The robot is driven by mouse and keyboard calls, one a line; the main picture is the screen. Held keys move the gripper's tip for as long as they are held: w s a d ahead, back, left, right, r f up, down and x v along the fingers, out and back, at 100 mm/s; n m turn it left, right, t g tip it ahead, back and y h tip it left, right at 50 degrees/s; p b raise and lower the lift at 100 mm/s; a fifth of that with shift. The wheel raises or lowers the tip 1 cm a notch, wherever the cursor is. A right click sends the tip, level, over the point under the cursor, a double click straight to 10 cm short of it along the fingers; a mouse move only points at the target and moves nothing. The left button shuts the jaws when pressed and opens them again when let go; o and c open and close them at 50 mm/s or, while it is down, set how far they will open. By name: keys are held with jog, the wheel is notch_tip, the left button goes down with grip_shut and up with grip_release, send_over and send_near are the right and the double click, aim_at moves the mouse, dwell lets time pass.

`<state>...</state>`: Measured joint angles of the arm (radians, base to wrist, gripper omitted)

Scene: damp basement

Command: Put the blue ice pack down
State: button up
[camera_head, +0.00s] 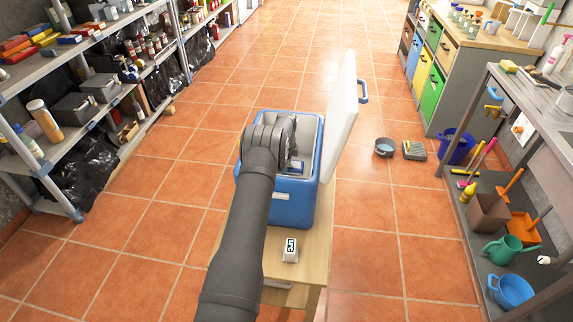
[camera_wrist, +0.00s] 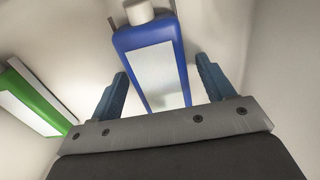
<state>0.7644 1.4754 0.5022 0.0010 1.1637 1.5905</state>
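The blue ice pack (camera_wrist: 150,58) has a white label and a white cap. In the wrist view it lies inside the white-walled cooler, between the two fingers of my gripper (camera_wrist: 162,66). The fingers are spread, with a gap at least on the right side, so my gripper looks open around the pack. A green ice pack (camera_wrist: 36,100) with a white label lies to the left. In the head view my arm reaches into the blue cooler (camera_head: 296,212), whose white lid (camera_head: 342,112) stands open. A bit of blue (camera_head: 296,168) shows inside; my wrist hides the rest.
The cooler stands on a small wooden table (camera_head: 318,248), with a small white display device (camera_head: 290,249) in front. Shelves (camera_head: 90,85) line the left and a workbench (camera_head: 500,75) the right.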

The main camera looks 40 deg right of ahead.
notch_tip(320, 180, up, 12)
jog(key=shift+r, duration=0.15)
dwell(0.4)
notch_tip(320, 180, down, 12)
jog(key=shift+r, duration=1.7)
